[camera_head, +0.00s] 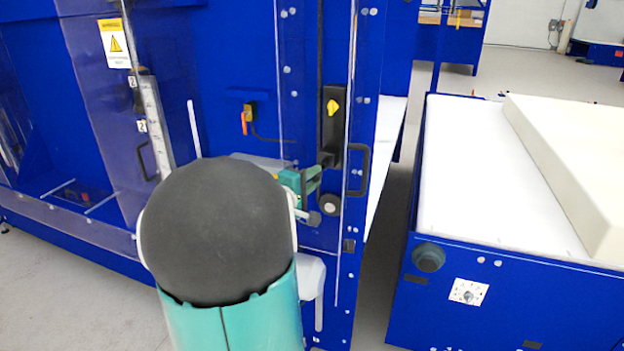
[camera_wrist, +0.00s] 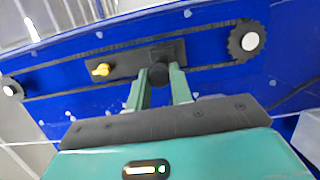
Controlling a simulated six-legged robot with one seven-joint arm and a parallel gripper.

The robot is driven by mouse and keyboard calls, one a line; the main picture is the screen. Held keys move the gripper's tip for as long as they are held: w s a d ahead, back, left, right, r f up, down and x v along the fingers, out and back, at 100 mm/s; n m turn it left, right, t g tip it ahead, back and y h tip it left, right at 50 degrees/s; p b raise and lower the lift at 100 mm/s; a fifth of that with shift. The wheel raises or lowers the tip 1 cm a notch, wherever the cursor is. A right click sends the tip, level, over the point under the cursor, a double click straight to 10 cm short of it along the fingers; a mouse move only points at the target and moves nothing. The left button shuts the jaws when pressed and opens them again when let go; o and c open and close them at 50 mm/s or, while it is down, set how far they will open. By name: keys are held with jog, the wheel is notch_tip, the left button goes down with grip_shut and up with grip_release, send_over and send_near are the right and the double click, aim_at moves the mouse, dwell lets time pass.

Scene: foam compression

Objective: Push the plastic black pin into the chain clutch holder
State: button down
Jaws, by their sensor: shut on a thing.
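The chain clutch holder is a black plate with a yellow knob on the blue machine's front post in the head view (camera_head: 332,130). It also shows in the wrist view (camera_wrist: 125,63), lying along the chain. My gripper (camera_wrist: 159,82) has its two green fingers shut on the black pin (camera_wrist: 158,75), in front of the plate's end away from the yellow knob. In the head view my gripper (camera_head: 324,168) is at the plate's lower end, partly hidden behind my arm. How deep the pin sits in the holder cannot be seen.
A chain sprocket (camera_wrist: 247,41) is close to the right of the fingers in the wrist view; a second one (camera_wrist: 12,89) is at far left. A black handle (camera_head: 362,170) sticks out beside the post. A blue table (camera_head: 470,215) with white foam stands at right.

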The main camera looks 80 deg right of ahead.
aim_at(316, 179)
jog(key=shift+s+d, duration=0.15)
jog(key=shift+d, duration=1.3)
jog(key=c, duration=1.2)
grip_release()
jog(key=shift+o, duration=0.2)
jog(key=shift+a, duration=0.1)
jog(key=shift+w+a, duration=0.15)
jog(key=shift+a, duration=1.35)
jog(key=shift+w+a, duration=0.15)
jog(key=shift+a, duration=1.3)
jog(key=v, duration=1.3)
jog(key=shift+a, duration=0.35)
jog(key=shift+w, duration=0.1)
